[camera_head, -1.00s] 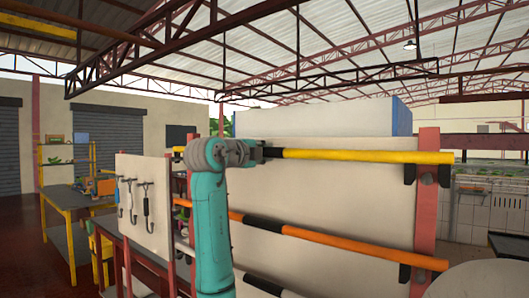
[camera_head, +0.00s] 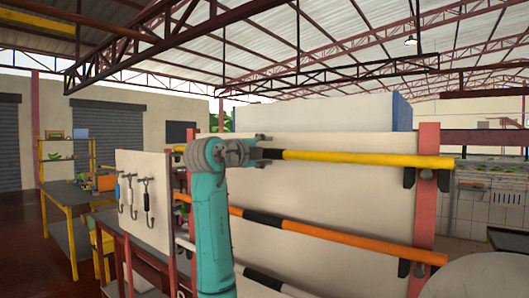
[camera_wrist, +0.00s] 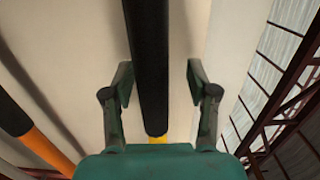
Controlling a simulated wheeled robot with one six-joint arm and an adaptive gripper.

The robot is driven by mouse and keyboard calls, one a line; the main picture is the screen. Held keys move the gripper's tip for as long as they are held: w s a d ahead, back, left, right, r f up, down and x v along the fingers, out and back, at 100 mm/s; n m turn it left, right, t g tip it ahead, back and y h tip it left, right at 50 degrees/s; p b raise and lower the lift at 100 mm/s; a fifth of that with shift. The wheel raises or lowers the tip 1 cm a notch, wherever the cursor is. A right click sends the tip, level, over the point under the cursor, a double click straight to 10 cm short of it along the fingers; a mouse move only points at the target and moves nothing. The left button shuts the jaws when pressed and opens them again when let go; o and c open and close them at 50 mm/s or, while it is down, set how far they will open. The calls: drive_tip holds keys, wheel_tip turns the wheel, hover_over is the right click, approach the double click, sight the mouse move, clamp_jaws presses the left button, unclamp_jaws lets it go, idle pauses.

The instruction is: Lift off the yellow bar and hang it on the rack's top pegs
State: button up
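The yellow bar (camera_head: 370,157) with a black section runs level across the top of the rack's pale board (camera_head: 330,190). Its right end lies at the black top pegs (camera_head: 409,178) by the red post. Its left part is hidden behind my arm. My gripper (camera_head: 266,152) is at the black section. In the wrist view, my gripper (camera_wrist: 159,72) has its fingers spread on both sides of the black section (camera_wrist: 150,60), with a gap on each side. A bit of the yellow (camera_wrist: 158,140) shows near the palm.
An orange and black bar (camera_head: 340,236) hangs lower on the rack, with another bar end below it. A white panel with hanging hooks (camera_head: 147,200) stands left of my arm. A round grey surface (camera_head: 485,278) is at the lower right.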

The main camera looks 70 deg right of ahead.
drive_tip(key=v, duration=1.2)
drive_tip(key=shift+f, duration=0.1)
